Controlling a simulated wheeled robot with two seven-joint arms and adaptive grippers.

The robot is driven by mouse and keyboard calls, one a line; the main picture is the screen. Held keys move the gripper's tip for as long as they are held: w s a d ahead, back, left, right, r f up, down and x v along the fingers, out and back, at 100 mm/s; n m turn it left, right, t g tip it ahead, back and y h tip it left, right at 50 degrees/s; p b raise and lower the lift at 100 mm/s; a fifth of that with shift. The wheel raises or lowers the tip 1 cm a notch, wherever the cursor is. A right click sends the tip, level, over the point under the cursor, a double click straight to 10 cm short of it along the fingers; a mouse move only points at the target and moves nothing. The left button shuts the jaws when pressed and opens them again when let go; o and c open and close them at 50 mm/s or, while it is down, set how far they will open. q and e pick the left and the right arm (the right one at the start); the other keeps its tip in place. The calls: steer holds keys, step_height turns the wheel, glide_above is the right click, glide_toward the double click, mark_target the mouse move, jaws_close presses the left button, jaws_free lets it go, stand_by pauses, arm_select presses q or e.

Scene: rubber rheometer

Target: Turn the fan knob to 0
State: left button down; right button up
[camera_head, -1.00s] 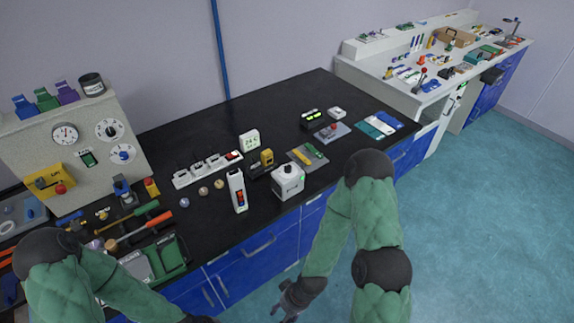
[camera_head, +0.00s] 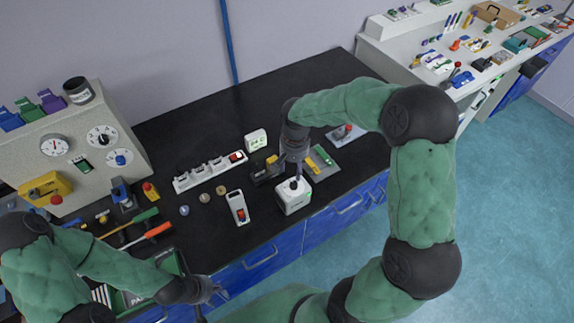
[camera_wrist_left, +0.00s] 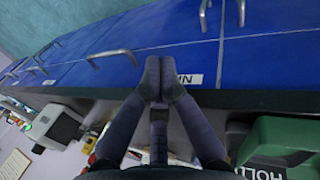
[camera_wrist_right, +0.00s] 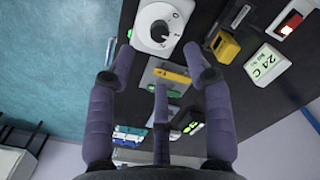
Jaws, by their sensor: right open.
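A white box (camera_head: 293,197) stands near the front edge of the black bench, with a knob (camera_head: 294,183) on top. My right gripper (camera_head: 295,163) is above the knob, pointing down. In the right wrist view its fingers (camera_wrist_right: 157,58) are open and apart, with the knob just beyond the tips and nothing between them. My left gripper (camera_head: 212,291) is low in front of the blue drawers, its fingertips together (camera_wrist_left: 160,78) and empty.
A dial panel (camera_head: 85,150) stands at far left.

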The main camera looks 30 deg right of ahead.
mark_target(294, 183)
steer(key=f, duration=0.6)
steer(key=f+b, duration=0.1)
steer(key=f, duration=0.2)
steer(key=shift+w+d+f, duration=0.15)
steer(key=shift+d+f, duration=0.1)
steer(key=shift+f, duration=0.15)
jaws_close()
